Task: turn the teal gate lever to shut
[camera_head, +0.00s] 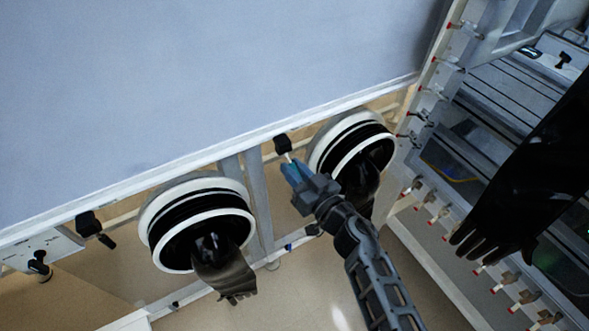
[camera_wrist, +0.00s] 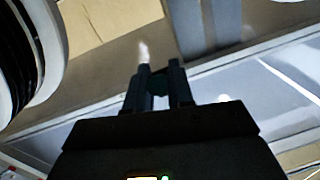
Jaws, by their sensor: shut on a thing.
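The teal gate lever (camera_wrist: 157,84) shows as a small dark teal piece between my two fingers in the wrist view; most of it is hidden by them. In the head view my gripper (camera_head: 294,173) reaches up to a black fitting (camera_head: 282,143) under the pale rail, between the two glove ports. A short pale stem runs from that fitting toward the fingertips. My gripper (camera_wrist: 160,75) is shut on the lever, its fingers a little apart around it. A pale tip shows just beyond the fingers in the wrist view. The lever's exact angle cannot be told.
A glove port (camera_head: 350,142) with a hanging black glove is close to the right of my gripper. Another port (camera_head: 200,222) is to the left. Another black fitting (camera_head: 90,224) sits farther left. A rack with red-tipped valves (camera_head: 432,92) stands right, beside a large black glove (camera_head: 530,170).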

